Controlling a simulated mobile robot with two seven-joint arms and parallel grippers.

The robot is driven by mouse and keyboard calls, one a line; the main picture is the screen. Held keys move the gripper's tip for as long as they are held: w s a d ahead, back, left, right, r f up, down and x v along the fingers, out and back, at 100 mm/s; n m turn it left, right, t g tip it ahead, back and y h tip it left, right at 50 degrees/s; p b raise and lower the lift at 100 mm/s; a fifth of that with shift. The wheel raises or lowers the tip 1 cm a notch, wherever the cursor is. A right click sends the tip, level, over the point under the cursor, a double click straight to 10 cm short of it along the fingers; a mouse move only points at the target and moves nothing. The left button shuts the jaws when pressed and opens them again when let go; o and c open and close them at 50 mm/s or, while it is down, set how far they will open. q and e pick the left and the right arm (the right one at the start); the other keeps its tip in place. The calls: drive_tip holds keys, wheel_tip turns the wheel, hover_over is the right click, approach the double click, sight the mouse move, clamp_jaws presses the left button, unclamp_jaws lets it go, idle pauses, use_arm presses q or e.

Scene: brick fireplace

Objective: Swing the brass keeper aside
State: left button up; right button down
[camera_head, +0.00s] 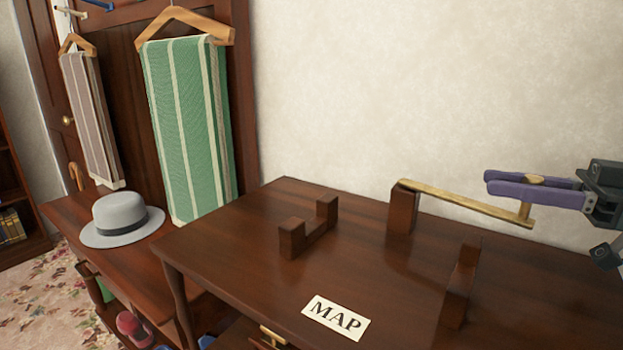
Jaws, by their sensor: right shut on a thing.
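The brass keeper (460,201) is a long flat bar. Its left end sits on top of a dark wooden post (402,210) on the table. The bar stretches to the right, out past the post, above the table's back edge. A short upright brass peg with a round knob (524,190) stands at its right end. My right gripper (528,188), with purple fingers, comes in from the right and is shut on this knob. My left gripper is not in view.
The dark wooden table (350,265) holds a U-shaped wooden cradle (308,228), another wooden upright (461,285) and a MAP card (336,317). A grey hat (122,218) sits on a lower bench at left. Striped cloths (188,125) hang behind it. A plain wall stands behind the table.

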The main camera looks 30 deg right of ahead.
drive_tip(key=shift+s+d+f, duration=0.1)
drive_tip(key=shift+d+f, duration=0.1)
drive_tip(key=shift+d, duration=0.2)
idle(0.6)
idle(0.5)
drive_tip(key=c, duration=1)
unclamp_jaws()
drive_tip(key=shift+s, duration=0.1)
drive_tip(key=shift+c, duration=0.2)
drive_tip(key=shift+o, duration=0.7)
drive_tip(key=shift+s+d, duration=0.1)
drive_tip(key=shift+s, duration=0.1)
drive_tip(key=shift+o, duration=1.2)
drive_tip(key=shift+w, duration=0.15)
